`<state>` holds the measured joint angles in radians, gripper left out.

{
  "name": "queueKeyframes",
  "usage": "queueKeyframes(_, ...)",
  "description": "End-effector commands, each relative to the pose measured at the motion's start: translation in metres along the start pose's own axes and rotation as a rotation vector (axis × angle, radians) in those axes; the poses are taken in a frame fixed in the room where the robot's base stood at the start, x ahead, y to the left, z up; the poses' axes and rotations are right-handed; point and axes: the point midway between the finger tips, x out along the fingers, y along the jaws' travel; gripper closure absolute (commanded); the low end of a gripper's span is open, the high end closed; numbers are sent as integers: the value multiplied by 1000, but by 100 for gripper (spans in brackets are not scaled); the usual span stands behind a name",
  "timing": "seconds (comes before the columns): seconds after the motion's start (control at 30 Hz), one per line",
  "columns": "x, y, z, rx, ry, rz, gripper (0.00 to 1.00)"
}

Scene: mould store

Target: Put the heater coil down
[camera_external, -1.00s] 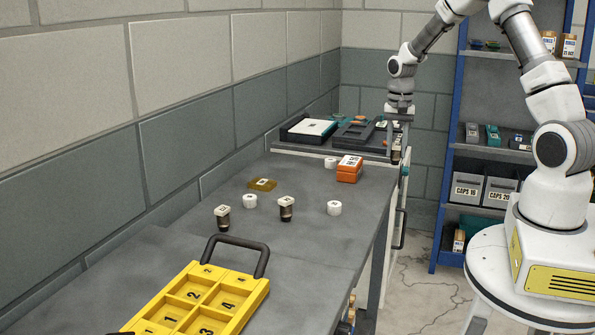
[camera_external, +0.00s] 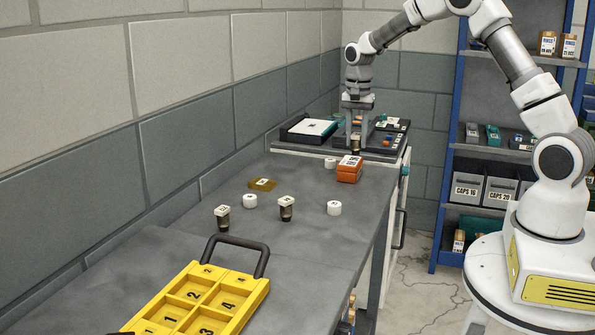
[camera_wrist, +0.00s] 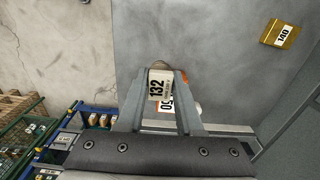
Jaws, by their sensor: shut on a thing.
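My gripper (camera_external: 356,138) is shut on a small dark piece with a white top (camera_external: 355,149), which I take to be the heater coil. In the wrist view its white label reads 132 (camera_wrist: 156,88), between the fingers of my gripper (camera_wrist: 165,92). In the external view it hangs upright near the back end of the bench, in front of the black trays. Whether it touches any surface cannot be told. Two similar dark pieces with white tops stand upright on the bench, one left (camera_external: 222,217) and one right (camera_external: 286,208).
An orange box (camera_external: 349,174) sits close by on the bench (camera_external: 300,248). White round pieces (camera_external: 334,208) and a brass block (camera_external: 262,184), labelled 140 in the wrist view (camera_wrist: 280,34), lie around. Black trays (camera_external: 303,137) stand behind. A yellow numbered tray (camera_external: 250,290) is in front.

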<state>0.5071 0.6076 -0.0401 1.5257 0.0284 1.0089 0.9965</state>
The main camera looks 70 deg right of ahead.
Motion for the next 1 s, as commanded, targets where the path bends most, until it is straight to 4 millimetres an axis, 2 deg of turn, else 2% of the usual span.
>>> queueKeyframes(0.03, 1, -12, 8, 2, 2, 0, 100)
queueKeyframes(0.1, 0, -22, 16, 10, 2, 0, 100)
queueKeyframes(0.27, 5, -38, 30, 17, 1, 2, 100)
queueKeyframes(0.7, 59, -106, 92, 18, 0, 1, 100)
queueKeyframes(0.83, 67, -116, 101, 19, 1, 0, 100)
queueKeyframes(1.0, 77, -118, 103, 20, 1, 1, 100)
